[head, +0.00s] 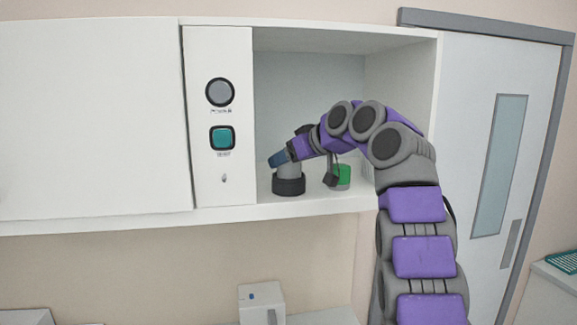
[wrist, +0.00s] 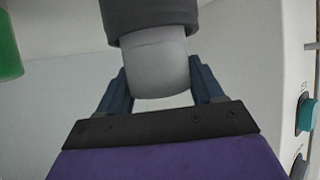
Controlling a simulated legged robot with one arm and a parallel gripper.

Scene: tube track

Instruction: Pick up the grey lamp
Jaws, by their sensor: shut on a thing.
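The grey lamp (head: 289,173) stands upright on the floor of the open shelf, with a wide dark base and a lighter grey upper body. In the wrist view the lamp (wrist: 158,65) appears upside down, dark base at the top. My gripper (head: 278,159) reaches into the shelf from the right, at the lamp's upper part. In the wrist view the two blue fingers of my gripper (wrist: 160,82) lie on either side of the lamp's light grey part and are shut on it. The top of the lamp is partly hidden by the fingers in the head view.
A green object (head: 341,174) stands just right of the lamp; it also shows in the wrist view (wrist: 10,48). A white panel with a round grey knob (head: 220,92) and a teal button (head: 222,138) borders the shelf on the left. A shelf wall (head: 403,95) bounds the right.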

